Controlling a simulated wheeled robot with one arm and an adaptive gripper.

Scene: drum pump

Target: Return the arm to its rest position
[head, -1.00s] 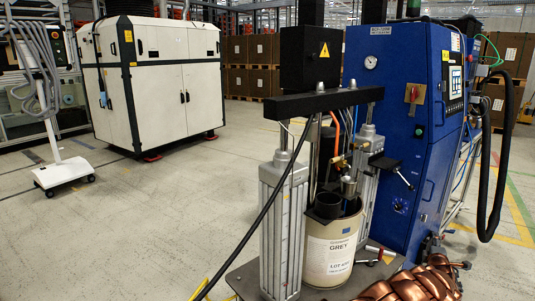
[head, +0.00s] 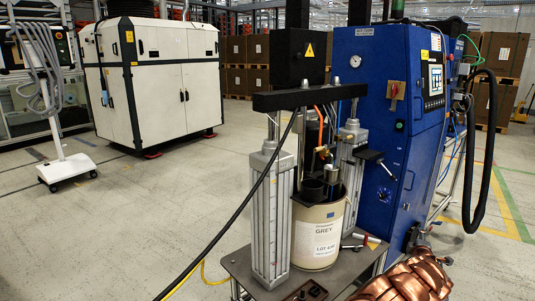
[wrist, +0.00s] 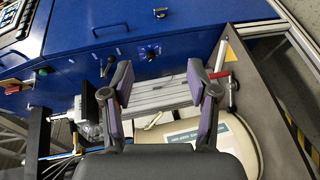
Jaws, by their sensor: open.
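My gripper (wrist: 163,85) shows in the wrist view with its two dark, purple-padded fingers spread apart and nothing between them. Beyond the fingers are a grey ribbed column (wrist: 165,97) and the cream drum (wrist: 238,135) with its white label, partly hidden by the gripper body. The blue cabinet (wrist: 160,50) fills the top of that view. In the head view the drum (head: 318,240) stands upright between the pump's grey columns (head: 270,220). I cannot make out my gripper in the head view.
The pump's black crossbar (head: 310,97) and black hose (head: 225,235) rise around the drum. The blue cabinet stands behind it on the right. A white cabinet (head: 170,80) and a wheeled stand (head: 66,168) are at the left. The floor between is clear.

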